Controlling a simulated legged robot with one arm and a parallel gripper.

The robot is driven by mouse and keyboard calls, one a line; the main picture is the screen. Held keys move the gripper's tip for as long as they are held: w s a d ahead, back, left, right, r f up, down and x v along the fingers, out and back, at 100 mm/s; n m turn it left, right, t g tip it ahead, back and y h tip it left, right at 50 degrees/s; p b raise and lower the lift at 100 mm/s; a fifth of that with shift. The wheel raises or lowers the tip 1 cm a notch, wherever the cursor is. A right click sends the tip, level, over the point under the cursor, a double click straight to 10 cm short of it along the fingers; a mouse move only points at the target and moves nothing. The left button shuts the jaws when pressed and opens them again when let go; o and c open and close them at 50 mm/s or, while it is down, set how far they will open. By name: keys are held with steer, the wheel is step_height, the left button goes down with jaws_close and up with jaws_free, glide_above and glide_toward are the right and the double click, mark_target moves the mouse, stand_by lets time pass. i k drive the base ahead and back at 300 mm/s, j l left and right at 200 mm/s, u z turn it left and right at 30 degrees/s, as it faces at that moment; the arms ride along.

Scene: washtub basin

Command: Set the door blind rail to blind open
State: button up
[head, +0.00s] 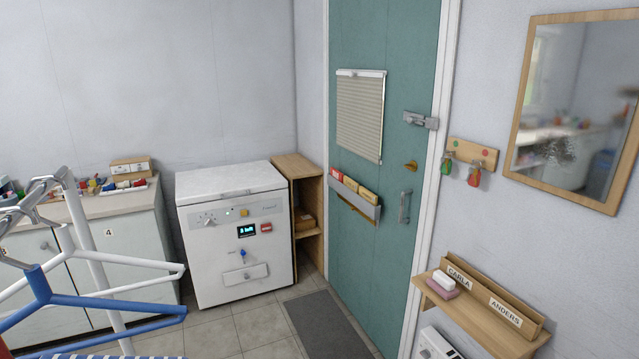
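The door blind (360,115) is a beige pleated blind on the upper part of the teal door (400,60). It hangs extended below a white top rail (361,73). A thin light rail runs along its bottom edge (357,156). The door stands shut in its white frame. My gripper is not in view, and nothing is seen touching the blind.
A drying rack (80,250) fills the left foreground. A wooden wall shelf (480,310) juts out at lower right.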

mark_target(377, 75)
steer(key=i+j, duration=0.15)
steer(key=i, duration=0.2)
steer(key=i+j+z, duration=0.15)
steer(key=i, duration=0.25)
steer(key=i+j, duration=0.2)
steer(key=i, duration=0.15)
steer(key=i+u, duration=0.3)
steer(key=i, duration=1.7)
